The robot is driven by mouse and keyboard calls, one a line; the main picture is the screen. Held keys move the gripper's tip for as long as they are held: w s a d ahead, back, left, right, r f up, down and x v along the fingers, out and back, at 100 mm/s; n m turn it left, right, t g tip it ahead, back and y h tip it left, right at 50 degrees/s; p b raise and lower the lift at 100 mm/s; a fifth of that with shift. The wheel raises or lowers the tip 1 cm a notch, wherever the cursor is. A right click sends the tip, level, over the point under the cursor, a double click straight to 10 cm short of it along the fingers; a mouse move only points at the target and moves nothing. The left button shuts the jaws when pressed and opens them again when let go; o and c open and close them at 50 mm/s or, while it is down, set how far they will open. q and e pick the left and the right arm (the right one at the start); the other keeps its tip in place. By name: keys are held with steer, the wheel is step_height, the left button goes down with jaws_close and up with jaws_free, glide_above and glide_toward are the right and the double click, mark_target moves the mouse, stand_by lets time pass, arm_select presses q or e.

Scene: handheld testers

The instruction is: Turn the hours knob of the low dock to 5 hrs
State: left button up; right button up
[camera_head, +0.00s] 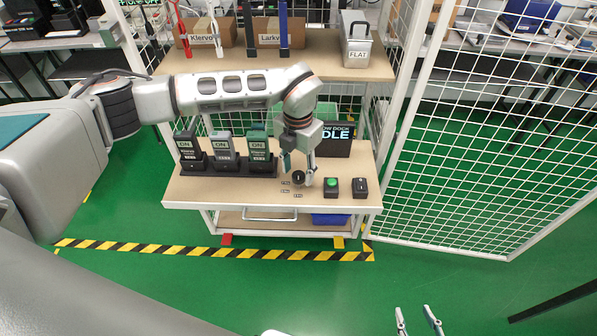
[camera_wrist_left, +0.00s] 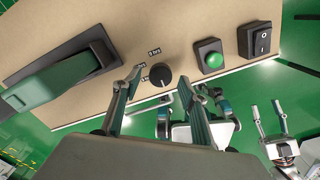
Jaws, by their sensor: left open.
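The round black hours knob (camera_head: 299,177) sits on the low dock's wooden top (camera_head: 225,190), beside small labels too small to read surely. It also shows in the left wrist view (camera_wrist_left: 160,75), with a pale mark on it; I cannot tell which label it points at. My left gripper (camera_head: 298,173) is above the knob with its fingers pointing down. In the left wrist view its open fingers (camera_wrist_left: 158,80) stand on either side of the knob; contact is not clear. My right gripper (camera_head: 415,311) is open and empty, low at the front, away from the dock.
A green button (camera_head: 331,183) and a black rocker switch (camera_head: 360,186) stand right of the knob. Several handheld testers in black cradles (camera_head: 228,170) stand to its left. A white mesh fence (camera_head: 480,130) bounds the right.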

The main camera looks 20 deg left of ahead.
arm_select(q)
steer(key=shift+f, duration=0.5)
steer(key=c, duration=1.1)
